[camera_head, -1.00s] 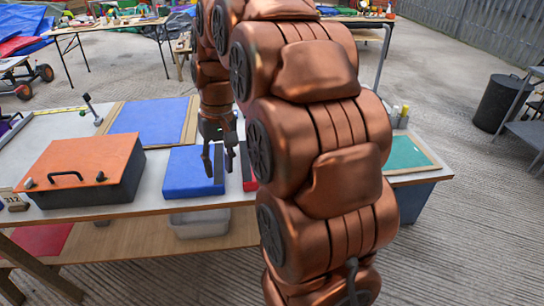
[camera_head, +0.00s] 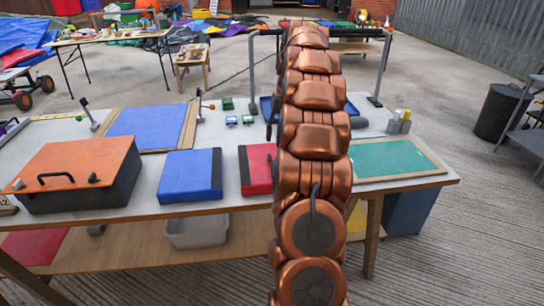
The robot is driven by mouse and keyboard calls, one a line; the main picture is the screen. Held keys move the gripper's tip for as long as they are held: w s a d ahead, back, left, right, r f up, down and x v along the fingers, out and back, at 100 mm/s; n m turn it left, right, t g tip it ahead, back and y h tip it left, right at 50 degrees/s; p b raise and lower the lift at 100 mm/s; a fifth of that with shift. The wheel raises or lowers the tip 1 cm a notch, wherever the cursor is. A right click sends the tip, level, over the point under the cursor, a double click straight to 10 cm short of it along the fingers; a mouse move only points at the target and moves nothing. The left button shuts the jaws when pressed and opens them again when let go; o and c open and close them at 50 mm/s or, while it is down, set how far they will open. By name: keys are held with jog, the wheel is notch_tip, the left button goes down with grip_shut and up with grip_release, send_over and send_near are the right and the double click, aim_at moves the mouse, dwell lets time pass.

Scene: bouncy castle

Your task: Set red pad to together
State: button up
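The red pad (camera_head: 259,168) lies flat on the table (camera_head: 150,208), with a black strip along its left side. My arm hides its right part. The blue pad (camera_head: 187,176) lies to its left, with a black strip along its right side. The two black strips face each other across a narrow gap of bare table top, so the pads are apart. My gripper is hidden behind my raised copper arm, so I cannot see its fingers or whether it holds anything.
A black case with an orange lid (camera_head: 78,162) stands left of the blue pad. A framed blue panel (camera_head: 147,124) lies behind the pads. A grey bin (camera_head: 197,231) sits on the lower shelf.

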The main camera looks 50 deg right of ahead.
aim_at(271, 159)
jog(key=shift+w+a+f, duration=0.15)
jog(key=shift+a+f, duration=0.05)
jog(key=shift+f, duration=1.05)
jog(key=shift+w+a+f, duration=0.15)
jog(key=shift+a+f, duration=0.1)
jog(key=shift+f, duration=1)
jog(key=shift+w+a+f, duration=0.15)
jog(key=shift+a+f, duration=0.05)
jog(key=shift+f, duration=1.05)
grip_shut()
